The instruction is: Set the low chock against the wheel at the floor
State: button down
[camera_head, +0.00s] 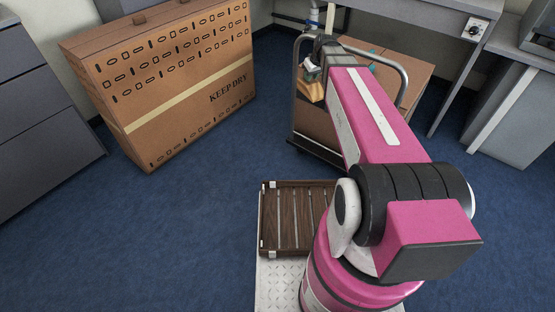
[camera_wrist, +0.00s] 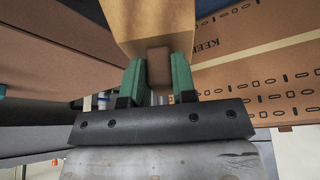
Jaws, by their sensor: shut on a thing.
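The chock (camera_head: 312,91) is a tan block at the left side of a trolley (camera_head: 297,95) in the head view. My gripper (camera_head: 313,72) is shut on it and holds it from above. In the wrist view my gripper (camera_wrist: 158,66) has its two green fingers closed on a narrow brown part of the chock, and the wider tan body (camera_wrist: 153,25) lies beyond the fingertips. The trolley's low dark deck (camera_head: 322,153) is near the floor. Its wheels are too small or hidden to make out clearly, and I cannot tell whether the chock touches anything.
A brown carton (camera_head: 190,90) marked KEEP DRY stands left of the trolley. Another carton (camera_head: 408,70) sits on the trolley, partly hidden by my arm. A grey desk (camera_head: 420,12) stands behind. Blue floor (camera_head: 225,145) between the carton and trolley is clear.

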jog(key=s+a+f+n+g, duration=0.1)
jog(key=a+f+n, duration=0.4)
jog(key=f, duration=1.1)
jog(key=s+a+f+n+g, duration=0.1)
jog(key=a+f+n+g, duration=0.3)
jog(key=f+n, duration=0.6)
jog(key=s+a+f+n+g, duration=0.1)
jog(key=a+f+n, duration=0.4)
jog(key=f, duration=1.8)
jog(key=n+g, duration=0.1)
jog(key=n, duration=0.1)
jog(key=shift+s+a+f+n+g+y, duration=0.2)
jog(key=shift+a+f+n+g+y, duration=0.1)
jog(key=shift+a+n, duration=0.1)
jog(key=shift+d+f, duration=0.1)
jog(key=shift+f, duration=0.05)
jog(key=shift+f, duration=4.45)
jog(key=shift+f, duration=0.4)
jog(key=c, duration=0.8)
grip_release()
jog(key=shift+c, duration=0.2)
jog(key=shift+w+r, duration=0.1)
jog(key=shift+r, duration=0.05)
